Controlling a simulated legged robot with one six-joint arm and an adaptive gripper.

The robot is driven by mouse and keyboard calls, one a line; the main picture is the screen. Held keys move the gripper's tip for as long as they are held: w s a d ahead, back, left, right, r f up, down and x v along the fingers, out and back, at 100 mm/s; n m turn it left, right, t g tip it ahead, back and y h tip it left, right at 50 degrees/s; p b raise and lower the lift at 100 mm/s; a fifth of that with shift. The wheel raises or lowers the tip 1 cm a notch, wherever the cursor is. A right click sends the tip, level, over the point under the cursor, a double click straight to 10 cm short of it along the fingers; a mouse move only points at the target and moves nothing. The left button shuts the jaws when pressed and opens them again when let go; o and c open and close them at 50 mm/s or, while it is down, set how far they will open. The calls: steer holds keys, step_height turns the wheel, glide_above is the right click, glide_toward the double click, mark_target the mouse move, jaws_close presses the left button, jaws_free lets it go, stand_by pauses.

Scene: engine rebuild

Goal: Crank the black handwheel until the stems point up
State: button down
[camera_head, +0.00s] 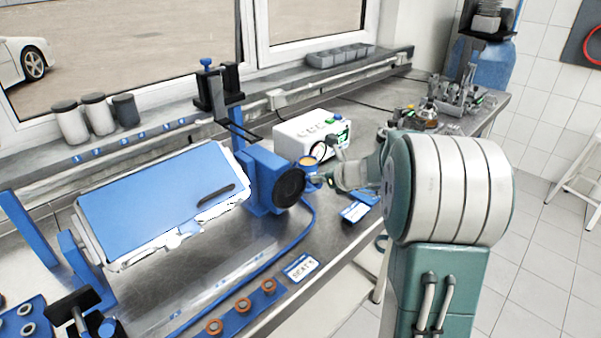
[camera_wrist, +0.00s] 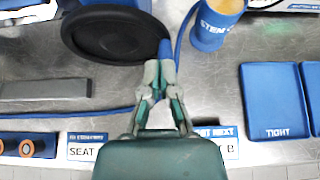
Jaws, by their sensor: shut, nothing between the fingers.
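The black handwheel (camera_head: 289,187) sits on the right end of a blue fixture (camera_head: 262,168) on the bench. In the wrist view, the handwheel (camera_wrist: 112,34) is at the top, with a blue handle (camera_wrist: 166,50) at its right edge. My gripper (camera_wrist: 159,72) is shut and empty, its fingertips right at the near end of this handle; I cannot tell if they touch it. In the head view my gripper (camera_head: 318,180) is just right of the wheel. A blue-topped block (camera_head: 150,200) with pale edges lies tilted in the fixture. I cannot make out its stems clearly.
A blue cup (camera_wrist: 215,30) stands right of the wheel. Blue trays (camera_wrist: 275,100) lie farther right. A blue hose (camera_head: 310,215) runs below the wheel. A blue strip with copper-coloured rings (camera_head: 240,308) and a seat label (camera_head: 299,268) lie near the front edge. A white box (camera_head: 310,135) stands behind.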

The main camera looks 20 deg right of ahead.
steer(key=shift+w+d+f, duration=0.1)
steer(key=shift+d+f, duration=0.1)
steer(key=shift+f, duration=0.4)
steer(key=shift+d+f, duration=0.1)
steer(key=shift+f, duration=0.2)
steer(key=shift+f, duration=0.1)
steer(key=shift+f, duration=0.4)
